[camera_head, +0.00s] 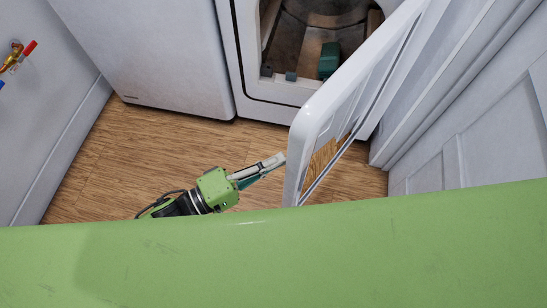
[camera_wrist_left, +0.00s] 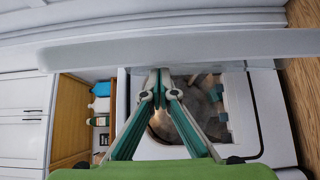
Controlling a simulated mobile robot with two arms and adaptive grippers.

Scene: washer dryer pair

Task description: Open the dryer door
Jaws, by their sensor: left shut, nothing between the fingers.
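The dryer (camera_head: 275,113) stands at the back centre in the head view, with its drum opening showing. Its white door (camera_head: 312,122) is swung well out from the front, hinged on the right, and its free edge points towards me. My left gripper (camera_head: 280,160) is shut and empty, with its tips at or very close to the door's free edge; contact cannot be told. In the left wrist view, the shut fingertips (camera_wrist_left: 160,74) are just below the door's pale edge (camera_wrist_left: 190,50), and the drum opening (camera_wrist_left: 200,105) lies beyond. My right gripper is not in view.
The washer (camera_head: 150,55) stands left of the dryer. A panelled white wall or door (camera_head: 470,140) is close on the right. Red and blue taps (camera_head: 14,55) are on the left wall. Wood floor (camera_head: 130,150) is clear before the washer.

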